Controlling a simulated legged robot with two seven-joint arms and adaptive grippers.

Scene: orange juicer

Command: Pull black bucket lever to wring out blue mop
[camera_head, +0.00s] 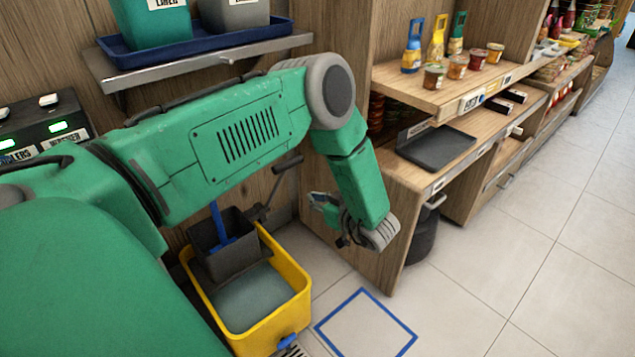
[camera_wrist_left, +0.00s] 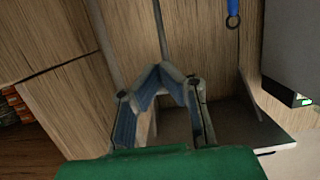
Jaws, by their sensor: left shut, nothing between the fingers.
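The yellow mop bucket (camera_head: 297,294) stands on the floor with grey water in it. A black wringer (camera_head: 226,256) sits at its back, and the blue mop handle (camera_head: 219,224) stands in the wringer. The black lever (camera_head: 262,207) rises from the wringer up and right to a thick grip (camera_head: 288,163), just below my arm. My left gripper (camera_head: 322,203) is right of the lever and apart from it. In the left wrist view its fingertips (camera_wrist_left: 160,72) meet with nothing between them. The mop head is hidden inside the wringer. My right gripper does not show.
A wooden shelf unit (camera_head: 397,188) stands close right of my left gripper. A wall shelf with a blue tray (camera_head: 190,44) is above my arm. A blue square outline (camera_head: 366,322) marks clear floor right of the bucket.

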